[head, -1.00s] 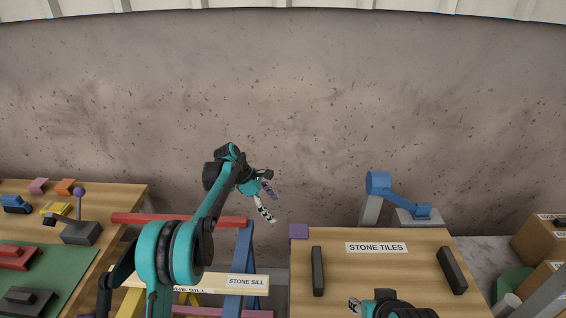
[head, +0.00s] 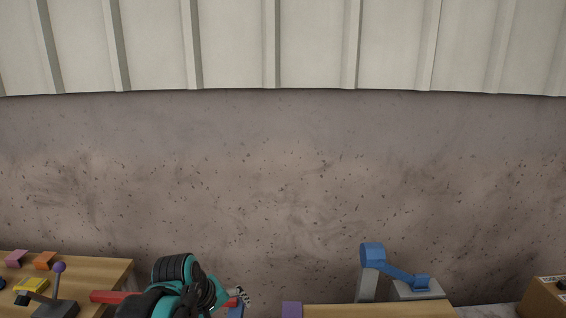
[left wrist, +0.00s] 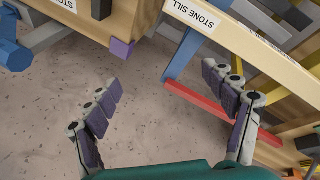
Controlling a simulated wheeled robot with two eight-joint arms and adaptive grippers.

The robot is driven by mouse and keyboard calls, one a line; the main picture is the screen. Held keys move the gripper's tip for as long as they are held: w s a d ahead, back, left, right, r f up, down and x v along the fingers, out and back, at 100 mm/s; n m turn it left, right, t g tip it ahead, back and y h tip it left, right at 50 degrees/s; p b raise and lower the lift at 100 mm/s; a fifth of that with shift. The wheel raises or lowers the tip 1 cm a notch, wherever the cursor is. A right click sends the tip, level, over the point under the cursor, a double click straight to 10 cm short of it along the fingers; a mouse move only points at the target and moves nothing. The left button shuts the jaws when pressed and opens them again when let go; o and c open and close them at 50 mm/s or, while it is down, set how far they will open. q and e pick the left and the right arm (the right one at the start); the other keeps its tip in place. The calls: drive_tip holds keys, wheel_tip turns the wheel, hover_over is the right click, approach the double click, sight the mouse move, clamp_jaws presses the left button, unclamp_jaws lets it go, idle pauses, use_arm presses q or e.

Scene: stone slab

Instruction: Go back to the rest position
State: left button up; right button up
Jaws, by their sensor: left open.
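My left gripper (head: 243,296) is at the bottom edge of the head view, in front of the speckled wall, with its arm folded low beside it. My right gripper is not in view.
A pale plank labelled STONE SILL (left wrist: 235,35) lies near a red beam (left wrist: 195,101) and a blue trestle leg (left wrist: 182,54). The purple block (head: 292,309) is at the table corner. A blue jointed device (head: 373,257) stands at the right; a purple-knobbed lever (head: 59,268) at the left.

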use_arm(q)
drive_tip(key=s+a+f+m+t+y, duration=0.1)
drive_tip(key=s+a+f+m, duration=0.1)
drive_tip(key=s, duration=0.5)
drive_tip(key=s+a+f+m+t+y, duration=0.1)
drive_tip(key=s+a+f+m, duration=0.1)
drive_tip(key=s+f+m, duration=0.2)
drive_tip(key=s+m, duration=0.1)
drive_tip(key=s, duration=0.2)
drive_tip(key=shift+s+a+t, duration=0.2)
drive_tip(key=shift+s+t, duration=0.05)
drive_tip(key=shift+t, duration=0.15)
